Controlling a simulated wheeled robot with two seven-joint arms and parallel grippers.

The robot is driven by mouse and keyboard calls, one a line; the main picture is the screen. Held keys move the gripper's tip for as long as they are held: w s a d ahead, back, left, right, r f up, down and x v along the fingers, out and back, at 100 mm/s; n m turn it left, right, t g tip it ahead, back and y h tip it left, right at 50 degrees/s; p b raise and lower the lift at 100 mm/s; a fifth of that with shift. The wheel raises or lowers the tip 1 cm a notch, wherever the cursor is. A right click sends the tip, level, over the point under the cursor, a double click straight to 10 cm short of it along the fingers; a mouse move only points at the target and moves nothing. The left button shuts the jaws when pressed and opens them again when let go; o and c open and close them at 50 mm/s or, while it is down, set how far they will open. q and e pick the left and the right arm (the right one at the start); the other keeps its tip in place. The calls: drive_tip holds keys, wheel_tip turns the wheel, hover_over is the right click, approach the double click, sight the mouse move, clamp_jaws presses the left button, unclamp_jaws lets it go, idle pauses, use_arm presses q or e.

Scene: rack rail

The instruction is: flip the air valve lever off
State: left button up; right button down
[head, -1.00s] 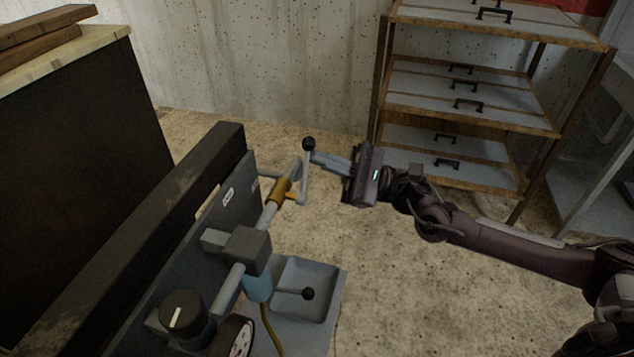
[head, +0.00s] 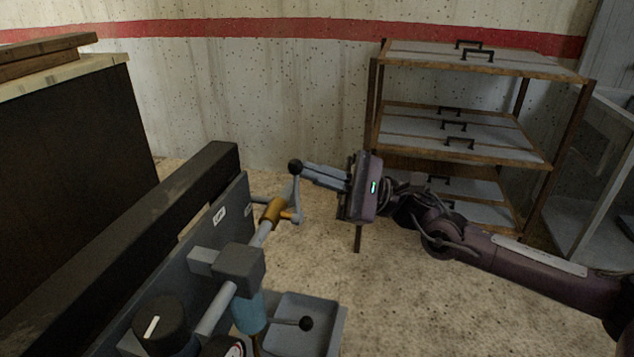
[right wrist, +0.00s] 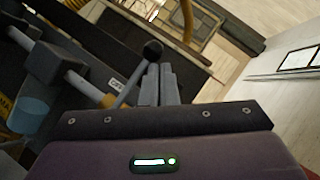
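The air valve lever is a thin grey bar (head: 297,193) with a black ball knob (head: 295,166), standing roughly upright beside the brass valve body (head: 272,212) on a grey pipe. My right gripper (head: 306,172) comes from the right, its grey fingertips right beside the knob. In the right wrist view the fingers (right wrist: 160,80) lie close together, with the knob (right wrist: 152,50) just past their tips and the lever bar along their left side. They look shut with nothing between them; I cannot tell whether they touch the lever. My left gripper is not in view.
The pipe runs along a grey panel under a black rail (head: 150,235). Nearer are a grey block (head: 240,263), a blue cylinder (head: 250,312), a black dial (head: 160,322) and a grey tray (head: 335,325). A drawer shelf (head: 465,68) stands behind my right arm. Floor between is clear.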

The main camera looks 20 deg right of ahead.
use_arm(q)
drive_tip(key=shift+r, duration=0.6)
use_arm(e)
drive_tip(key=shift+r, duration=0.1)
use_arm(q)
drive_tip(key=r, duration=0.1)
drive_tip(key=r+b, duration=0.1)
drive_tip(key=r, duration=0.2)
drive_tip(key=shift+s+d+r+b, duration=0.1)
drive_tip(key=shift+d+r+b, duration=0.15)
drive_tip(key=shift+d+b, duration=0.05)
use_arm(e)
drive_tip(key=v, duration=0.8)
drive_tip(key=shift+a, duration=0.1)
